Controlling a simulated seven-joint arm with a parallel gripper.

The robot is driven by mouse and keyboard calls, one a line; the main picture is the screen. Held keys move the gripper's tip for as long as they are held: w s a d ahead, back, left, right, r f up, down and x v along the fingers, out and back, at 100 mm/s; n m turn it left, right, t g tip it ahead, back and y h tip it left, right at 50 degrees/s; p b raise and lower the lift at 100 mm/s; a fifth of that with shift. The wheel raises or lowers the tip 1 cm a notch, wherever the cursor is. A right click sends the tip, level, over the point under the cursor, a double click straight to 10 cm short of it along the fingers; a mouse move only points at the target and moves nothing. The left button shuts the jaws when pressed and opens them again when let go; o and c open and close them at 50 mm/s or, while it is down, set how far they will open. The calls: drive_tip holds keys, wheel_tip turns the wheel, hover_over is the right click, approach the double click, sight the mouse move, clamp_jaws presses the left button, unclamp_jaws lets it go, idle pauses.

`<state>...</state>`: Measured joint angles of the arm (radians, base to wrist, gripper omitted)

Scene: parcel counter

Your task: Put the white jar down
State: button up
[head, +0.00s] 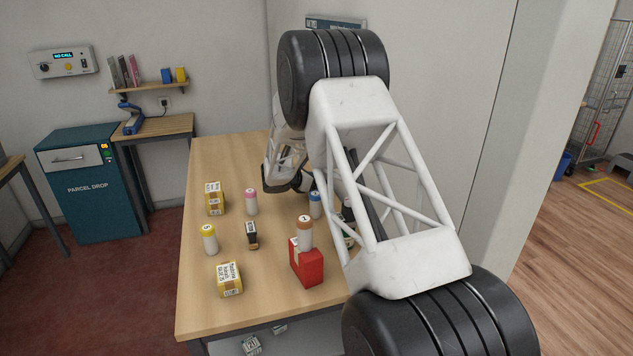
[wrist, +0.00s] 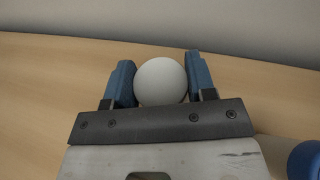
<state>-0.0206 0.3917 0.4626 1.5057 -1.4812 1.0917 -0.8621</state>
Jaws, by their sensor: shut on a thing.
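In the wrist view, the white jar (wrist: 161,82) shows as a pale round top between the two blue fingers of my gripper (wrist: 160,76). The fingers are shut on it, one on each side. The wooden counter (wrist: 50,75) is behind and around it. I cannot tell whether the jar's base touches the counter. In the head view, my arm hides the white jar and my fingertips; the arm's end reaches over the far part of the counter (head: 228,160).
A blue-lidded jar (head: 316,205) stands near my arm, also at the wrist view's lower right (wrist: 306,160). A brown-lidded jar (head: 305,236) stands on a red box (head: 307,268). Pink-lidded (head: 251,203) and yellow-lidded jars (head: 210,241) stand left. The counter's far left is clear.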

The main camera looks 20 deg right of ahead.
drive_tip(key=o, duration=1.2)
drive_tip(key=shift+f, duration=0.1)
drive_tip(key=shift+r, duration=0.2)
drive_tip(key=v, duration=1.2)
